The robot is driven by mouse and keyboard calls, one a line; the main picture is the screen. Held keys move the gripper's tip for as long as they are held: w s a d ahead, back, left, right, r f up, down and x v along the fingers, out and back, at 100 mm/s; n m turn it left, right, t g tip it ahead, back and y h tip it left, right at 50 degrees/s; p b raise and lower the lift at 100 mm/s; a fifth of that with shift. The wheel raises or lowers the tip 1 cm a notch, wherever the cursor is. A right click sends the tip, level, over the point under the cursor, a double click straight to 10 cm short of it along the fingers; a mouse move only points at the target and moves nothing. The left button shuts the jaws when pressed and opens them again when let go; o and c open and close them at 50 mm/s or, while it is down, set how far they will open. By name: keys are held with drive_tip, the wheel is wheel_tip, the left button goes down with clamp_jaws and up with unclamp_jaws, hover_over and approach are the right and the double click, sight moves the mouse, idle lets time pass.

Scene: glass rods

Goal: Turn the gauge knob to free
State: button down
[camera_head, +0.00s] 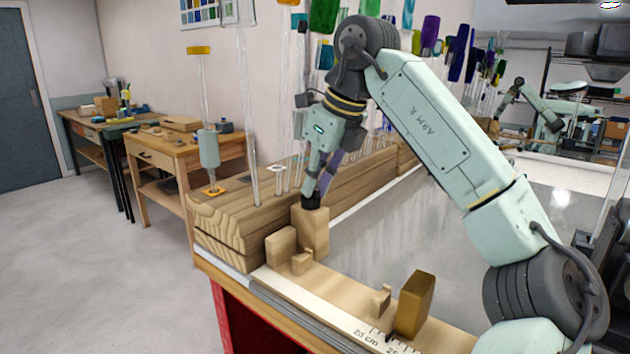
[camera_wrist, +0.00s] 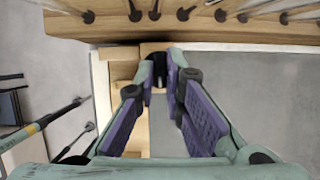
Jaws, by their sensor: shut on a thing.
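The gauge is a pale wooden ruler (camera_head: 320,307) along the bench edge, with "20 cm" printed near its front end. A light wooden block (camera_head: 311,228) stands at its far end, against the thick timber. A dark knob (camera_head: 311,202) sits on top of this block. My gripper (camera_head: 312,194) points down from above, its fingertips closed around the knob. The knob's setting cannot be read.
The timber rack (camera_head: 222,232) holds several upright glass rods close beside my gripper. A brown block (camera_head: 413,304) and a small wooden piece (camera_head: 381,301) stand on the ruler's near part. The grey bench top (camera_head: 400,240) to the right is clear.

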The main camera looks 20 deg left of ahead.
drive_tip(key=c, duration=1.7)
unclamp_jaws()
drive_tip(key=shift+r, duration=0.1)
drive_tip(key=v, duration=1.2)
drive_tip(key=shift+s, duration=0.15)
